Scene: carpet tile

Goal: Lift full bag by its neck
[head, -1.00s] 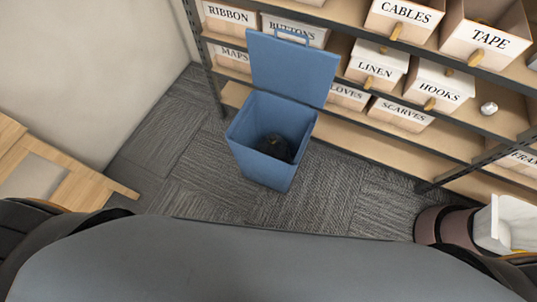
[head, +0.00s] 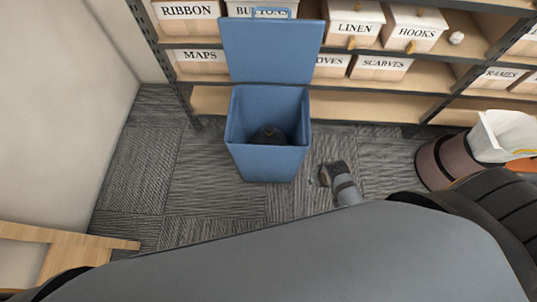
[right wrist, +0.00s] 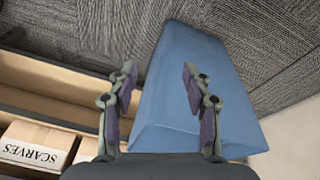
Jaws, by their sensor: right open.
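A dark full bag (head: 268,136) sits low inside the blue bin (head: 268,164), and its top shows as a small knot-like bump. The bin's lid (head: 272,52) stands open against the shelf. My right gripper (head: 328,174) is just right of the bin in the head view, apart from the bag. In the right wrist view my right gripper (right wrist: 160,82) is open, with the outside of the blue bin (right wrist: 190,85) beyond and between its fingers; the bag is hidden there. My left gripper is not in view.
Shelving with labelled boxes, such as the SCARVES box (head: 382,67), runs behind the bin. A wooden piece (head: 70,238) is at lower left. Carpet left of the bin is clear.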

